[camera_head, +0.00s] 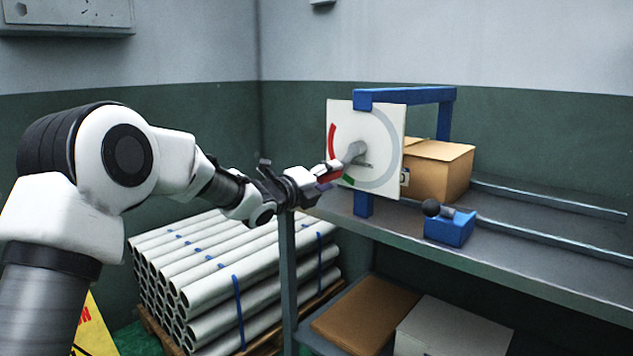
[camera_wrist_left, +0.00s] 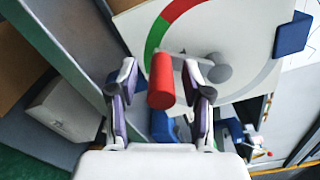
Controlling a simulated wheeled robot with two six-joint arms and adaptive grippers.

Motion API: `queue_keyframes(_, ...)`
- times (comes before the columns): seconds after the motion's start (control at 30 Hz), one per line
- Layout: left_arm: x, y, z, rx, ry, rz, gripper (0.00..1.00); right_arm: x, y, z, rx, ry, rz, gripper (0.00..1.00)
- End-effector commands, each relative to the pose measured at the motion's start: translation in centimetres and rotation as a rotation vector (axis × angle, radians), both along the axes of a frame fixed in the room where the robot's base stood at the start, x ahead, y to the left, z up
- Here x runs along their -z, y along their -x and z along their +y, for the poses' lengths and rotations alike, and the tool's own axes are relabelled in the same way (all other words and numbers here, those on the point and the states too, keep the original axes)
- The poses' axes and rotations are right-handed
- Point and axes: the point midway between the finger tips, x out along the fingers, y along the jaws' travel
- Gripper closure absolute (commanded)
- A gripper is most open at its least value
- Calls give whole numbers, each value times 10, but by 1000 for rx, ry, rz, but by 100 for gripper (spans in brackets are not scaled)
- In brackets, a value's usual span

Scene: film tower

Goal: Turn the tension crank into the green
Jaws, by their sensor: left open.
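The tension crank has a grey hub and arm (camera_head: 355,151) on a white dial panel (camera_head: 392,120) and a red grip. In the left wrist view the red grip (camera_wrist_left: 161,82) points toward the camera, and the hub (camera_wrist_left: 218,68) is to its right. The dial has a red arc (camera_head: 332,138) and a green arc (camera_head: 348,179). The green arc (camera_wrist_left: 154,40) shows beside the grip's base in the wrist view. My left gripper (camera_head: 325,174) is open, its fingers on either side of the red grip, with gaps visible. My right gripper is out of view.
A blue frame (camera_head: 410,95) holds the panel on a grey shelf (camera_head: 400,228). A cardboard box (camera_head: 440,172) stands behind it. A blue block with a black knob (camera_head: 450,229) is to the right. Strapped white pipes (camera_head: 220,285) are stacked below the arm.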

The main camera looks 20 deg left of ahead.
Motion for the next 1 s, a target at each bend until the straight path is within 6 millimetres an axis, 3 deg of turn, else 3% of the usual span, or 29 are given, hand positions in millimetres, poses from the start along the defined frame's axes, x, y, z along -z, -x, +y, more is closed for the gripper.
queue_keyframes(0.3,-2,70,27,-2,7,-1,50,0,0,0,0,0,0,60)
queue_keyframes(0.5,-1,102,38,-1,3,-3,50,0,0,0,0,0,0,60)
queue_keyframes(1.0,0,106,39,-1,0,-1,50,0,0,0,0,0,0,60)
